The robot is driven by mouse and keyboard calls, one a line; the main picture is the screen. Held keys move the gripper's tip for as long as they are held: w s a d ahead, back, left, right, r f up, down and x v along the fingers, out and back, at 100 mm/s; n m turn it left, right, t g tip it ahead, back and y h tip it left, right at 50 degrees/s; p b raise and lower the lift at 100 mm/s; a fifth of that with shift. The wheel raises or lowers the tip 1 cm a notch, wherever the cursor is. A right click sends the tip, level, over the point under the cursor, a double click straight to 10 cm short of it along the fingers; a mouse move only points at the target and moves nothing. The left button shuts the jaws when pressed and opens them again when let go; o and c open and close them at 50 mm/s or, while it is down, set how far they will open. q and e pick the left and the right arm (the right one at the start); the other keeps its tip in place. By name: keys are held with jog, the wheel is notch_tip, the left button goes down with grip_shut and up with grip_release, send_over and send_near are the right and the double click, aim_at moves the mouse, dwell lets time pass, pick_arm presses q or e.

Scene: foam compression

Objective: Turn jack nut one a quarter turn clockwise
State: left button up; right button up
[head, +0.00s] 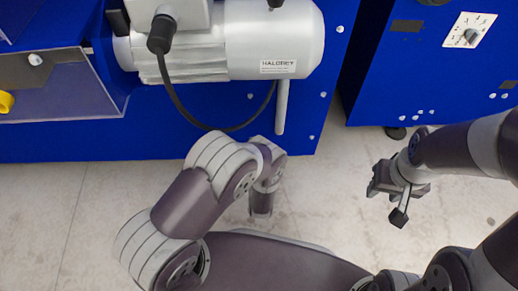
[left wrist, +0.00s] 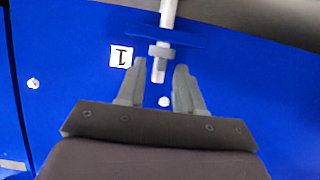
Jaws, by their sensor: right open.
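Jack nut one (left wrist: 161,51) is a small grey nut on a light vertical rod, against a blue panel in the left wrist view. A white label with a 1 (left wrist: 121,56), upside down, sits left of it. My left gripper (left wrist: 161,66) is open, its two fingers apart. The nut is just beyond the fingertips, and the rod's lower end shows in the gap between them. I cannot tell whether either finger touches the nut. In the head view the nut and left fingers cannot be made out. My right gripper (head: 399,197) is open and empty above the floor.
A blue machine (head: 180,141) carries a grey motor (head: 235,35) with a black cable (head: 181,101). A second blue cabinet (head: 405,85) stands right, with a white switch plate (head: 470,30). Pale floor (head: 90,225) lies clear in front.

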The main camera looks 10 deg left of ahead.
pick_arm(q)
jog(key=shift+w+a, duration=0.1)
jog(key=shift+w, duration=0.15)
pick_arm(e)
jog(key=shift+w+a, duration=0.1)
jog(key=shift+w, duration=0.2)
pick_arm(q)
jog(key=shift+c, duration=0.4)
grip_shut()
pick_arm(e)
jog(key=shift+s, duration=0.1)
